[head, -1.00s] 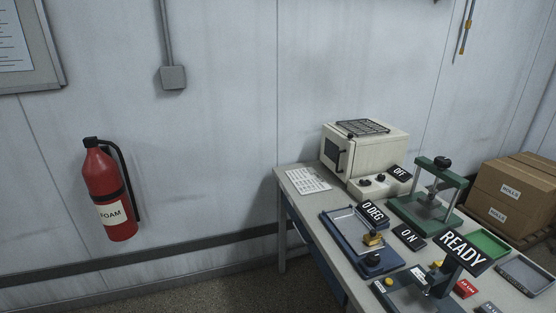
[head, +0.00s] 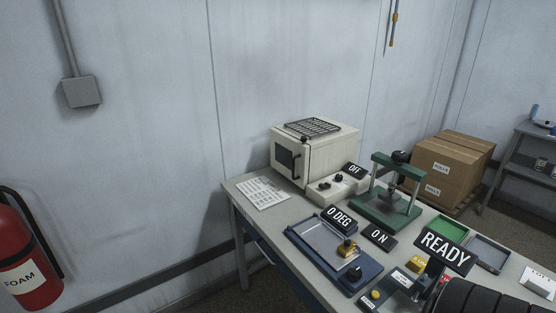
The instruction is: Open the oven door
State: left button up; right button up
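The oven (head: 330,152) is a small cream box at the far left end of the workbench, with a wire rack (head: 313,128) on its top. Its door (head: 285,158) is on the left face, with a dark window and a dark vertical handle (head: 296,163). The door looks shut. A control box with dark knobs (head: 338,180) and an "OFF" sign (head: 355,170) sits at the oven's front right. Neither gripper shows in the head view.
The workbench (head: 262,222) holds a blue coater (head: 300,240), a green press (head: 385,205), a green tray (head: 448,228), a grey tray (head: 490,252) and a "READY" sign (head: 446,250). A printed sheet (head: 263,193) lies before the oven. Cardboard boxes (head: 440,180) stand behind. A fire extinguisher (head: 25,265) is left.

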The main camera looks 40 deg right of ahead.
aim_at(290, 155)
jog(key=i, duration=1.35)
jog(key=z, duration=3.15)
